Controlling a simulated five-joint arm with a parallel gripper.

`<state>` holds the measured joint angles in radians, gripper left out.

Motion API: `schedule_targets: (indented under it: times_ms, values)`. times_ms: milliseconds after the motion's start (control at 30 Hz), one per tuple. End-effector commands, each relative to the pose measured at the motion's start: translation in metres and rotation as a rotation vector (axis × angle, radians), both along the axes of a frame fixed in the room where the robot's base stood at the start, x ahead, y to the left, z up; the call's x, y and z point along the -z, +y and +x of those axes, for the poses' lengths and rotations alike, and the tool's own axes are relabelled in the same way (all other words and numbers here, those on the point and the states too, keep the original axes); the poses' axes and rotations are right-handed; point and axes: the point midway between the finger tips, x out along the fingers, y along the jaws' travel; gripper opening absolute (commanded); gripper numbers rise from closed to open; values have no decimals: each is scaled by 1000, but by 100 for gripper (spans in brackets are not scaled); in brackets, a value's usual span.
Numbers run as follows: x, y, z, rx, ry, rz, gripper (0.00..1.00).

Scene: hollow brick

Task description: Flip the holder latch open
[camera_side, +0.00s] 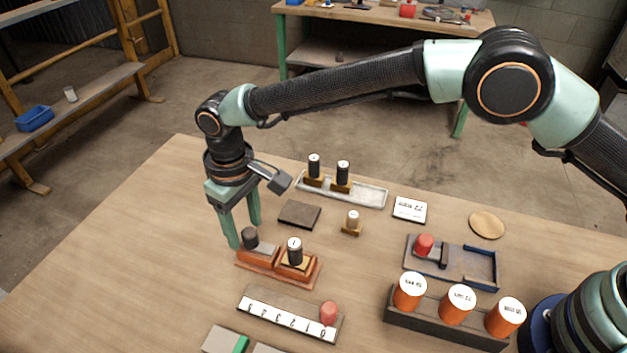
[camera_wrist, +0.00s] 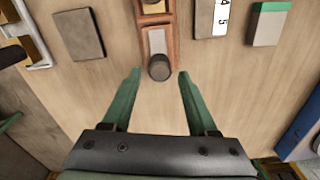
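The holder (camera_side: 309,281) is an orange-brown wooden base on the table. A small black cylinder with a white top (camera_side: 294,252) stands upright in its right block. At its left end is a grey flap (camera_side: 264,253) with a dark round knob (camera_side: 250,238), which looks like the latch; the flap appears to lie flat. In the wrist view the knob (camera_wrist: 159,67) is at the near end of the grey flap (camera_wrist: 157,40). My gripper (camera_wrist: 160,77) is open and empty, its green fingertips on either side of the knob, apart from it. In the side view my gripper (camera_side: 244,234) points down there.
Behind are a dark square pad (camera_side: 299,214), a small cylinder on a wooden stand (camera_side: 352,222) and a pale tray (camera_side: 364,195). In front is a numbered strip with a red knob (camera_side: 329,313). Orange-sided cylinders (camera_side: 457,304) stand at right. The table left of my gripper is clear.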

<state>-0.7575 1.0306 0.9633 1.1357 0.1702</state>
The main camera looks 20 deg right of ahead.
Motion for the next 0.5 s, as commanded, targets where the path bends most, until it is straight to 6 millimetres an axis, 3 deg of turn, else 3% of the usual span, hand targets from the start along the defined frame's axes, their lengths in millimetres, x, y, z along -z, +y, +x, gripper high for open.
schedule_targets:
  times_ms: [333,500]
  values:
    - [0,-1,-2,-1,7,-6,64]
    - [-17,-1,-2,-1,5,-5,64]
